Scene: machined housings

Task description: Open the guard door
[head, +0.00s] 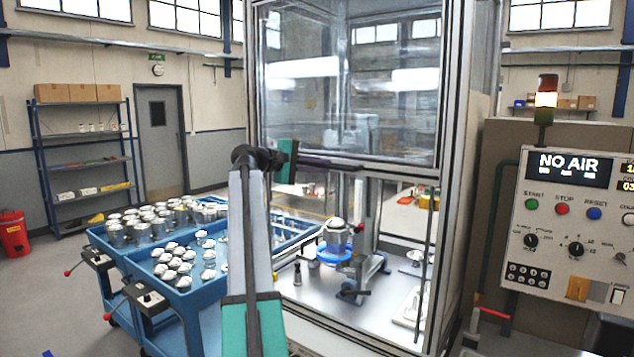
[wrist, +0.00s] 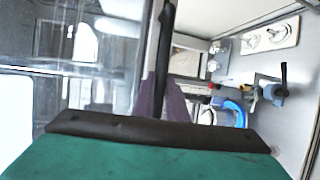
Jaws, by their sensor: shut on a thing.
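The guard door (head: 350,85) is a clear panel in an aluminium frame on the machine enclosure. Its lower edge sits partway up the front, with an open gap below it.
Inside the enclosure, a fixture with a blue ring (head: 334,254) and a housing stands on a pale table. A blue cart (head: 185,285) with many housings stands left. The control panel (head: 570,225) at right reads "NO AIR". A red-handled valve (head: 490,313) is near the lower right.

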